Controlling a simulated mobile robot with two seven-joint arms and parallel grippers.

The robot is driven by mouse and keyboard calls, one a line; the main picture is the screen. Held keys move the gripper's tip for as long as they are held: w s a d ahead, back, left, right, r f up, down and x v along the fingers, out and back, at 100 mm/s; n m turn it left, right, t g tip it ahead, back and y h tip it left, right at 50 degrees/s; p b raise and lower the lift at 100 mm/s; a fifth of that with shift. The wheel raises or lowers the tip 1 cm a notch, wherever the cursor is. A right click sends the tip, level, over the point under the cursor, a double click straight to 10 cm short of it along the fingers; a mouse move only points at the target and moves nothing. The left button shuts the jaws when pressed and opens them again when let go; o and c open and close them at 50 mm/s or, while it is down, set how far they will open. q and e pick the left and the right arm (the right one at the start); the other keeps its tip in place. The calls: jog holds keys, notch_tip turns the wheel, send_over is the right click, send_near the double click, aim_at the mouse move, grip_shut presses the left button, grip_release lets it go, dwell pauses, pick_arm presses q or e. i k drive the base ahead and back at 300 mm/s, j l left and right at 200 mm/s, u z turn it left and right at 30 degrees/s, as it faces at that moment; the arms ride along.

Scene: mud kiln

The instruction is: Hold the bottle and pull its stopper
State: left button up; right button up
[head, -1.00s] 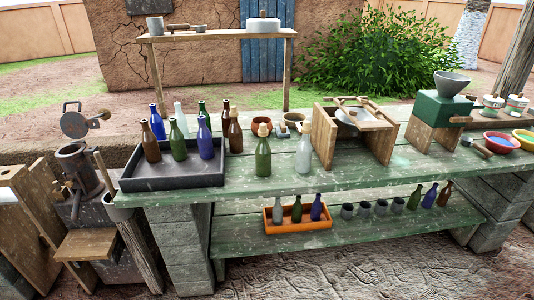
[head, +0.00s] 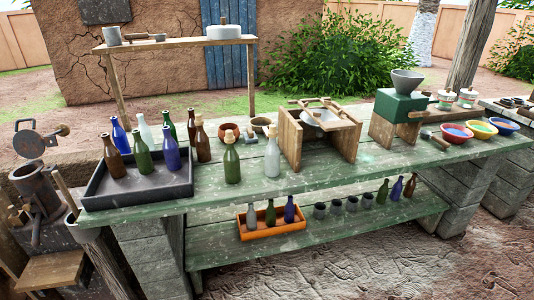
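I cannot tell which bottle the task means. Neither of my grippers is in view.
A dark tray (head: 140,193) holds several bottles at the left. Small bowls, a wooden stand (head: 290,140) and a green grinder (head: 400,106) stand behind and right. Coloured bowls (head: 456,132) are at the right. An orange crate (head: 266,232) sits on the lower shelf.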

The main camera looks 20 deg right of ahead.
aim_at(204, 154)
jog(key=i+j+z, duration=0.15)
jog(key=z, duration=0.25)
jog(key=j+z, duration=0.45)
jog(key=i+j+z, duration=0.1)
jog(key=j, duration=0.45)
jog(key=i+j+z, duration=0.15)
jog(key=j, duration=0.45)
jog(key=j+z, duration=0.1)
jog(key=j, duration=1.2)
jog(key=i+l+z, duration=0.1)
jog(key=i+l, duration=0.1)
jog(key=l, duration=0.05)
